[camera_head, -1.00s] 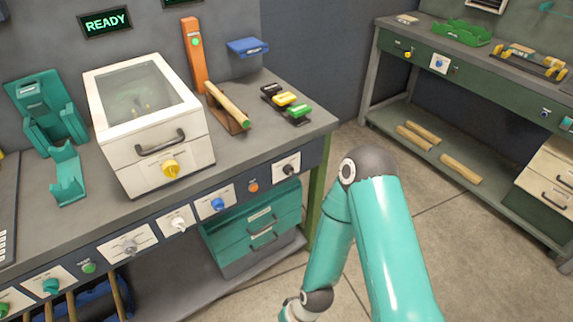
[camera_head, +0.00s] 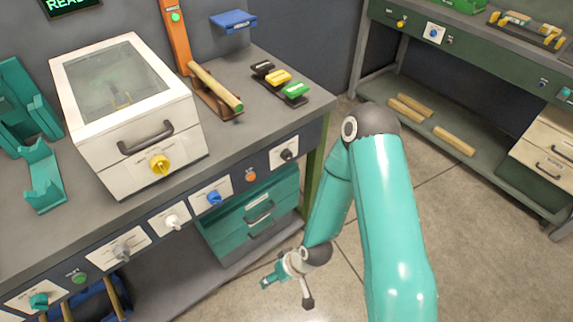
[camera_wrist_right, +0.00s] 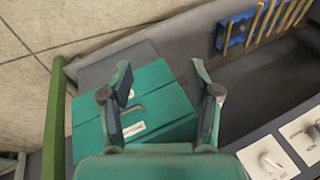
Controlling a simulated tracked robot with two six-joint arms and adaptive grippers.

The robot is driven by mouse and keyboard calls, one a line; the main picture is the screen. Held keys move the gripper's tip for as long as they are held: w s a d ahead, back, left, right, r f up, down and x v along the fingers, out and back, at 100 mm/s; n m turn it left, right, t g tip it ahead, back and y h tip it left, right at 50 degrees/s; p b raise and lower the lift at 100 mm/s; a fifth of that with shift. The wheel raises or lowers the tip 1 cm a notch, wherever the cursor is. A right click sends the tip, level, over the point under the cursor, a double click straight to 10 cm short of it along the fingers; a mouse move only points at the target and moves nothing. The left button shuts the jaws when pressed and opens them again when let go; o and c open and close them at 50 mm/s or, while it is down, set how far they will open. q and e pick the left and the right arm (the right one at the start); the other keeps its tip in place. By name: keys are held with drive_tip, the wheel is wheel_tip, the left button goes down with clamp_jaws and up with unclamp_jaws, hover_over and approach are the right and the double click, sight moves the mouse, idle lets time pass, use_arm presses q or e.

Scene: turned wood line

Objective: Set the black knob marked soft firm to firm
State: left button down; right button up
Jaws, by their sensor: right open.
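The black knob (camera_head: 287,154) sits on a white plate at the right end of the bench's front panel in the head view. Its lettering and pointer are too small to read. My right gripper (camera_head: 286,292) is below and in front of the bench, lower than the knob and apart from it. In the right wrist view my right gripper (camera_wrist_right: 160,72) is open and empty, its two fingers spread in front of a teal drawer unit (camera_wrist_right: 155,85). I cannot make out the black knob there. My left gripper is out of view.
The panel also carries an orange button (camera_head: 251,176), a blue knob (camera_head: 214,198), a white knob (camera_head: 172,222) and a grey knob (camera_head: 123,252). A green bench leg (camera_head: 318,180) stands right of the black knob. Open floor (camera_head: 460,240) lies to the right.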

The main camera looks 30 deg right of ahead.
drive_tip(key=w+d+t+b, duration=0.45)
drive_tip(key=w+d, duration=0.25)
drive_tip(key=d, duration=0.2)
drive_tip(key=n+t+h+b, duration=0.35)
drive_tip(key=t+b, duration=0.35)
drive_tip(key=t, duration=0.4)
approach(288, 156)
drive_tip(key=s+d+f, duration=0.2)
drive_tip(key=s, duration=0.5)
drive_tip(key=shift+y, duration=0.45)
drive_tip(key=w+b, duration=0.1)
drive_tip(key=w, duration=0.4)
drive_tip(key=w+a+b, duration=0.1)
drive_tip(key=w, duration=0.5)
drive_tip(key=w+b, duration=0.2)
drive_tip(key=w, duration=0.3)
drive_tip(key=shift+w+a+r, duration=0.25)
drive_tip(key=shift+a, duration=0.05)
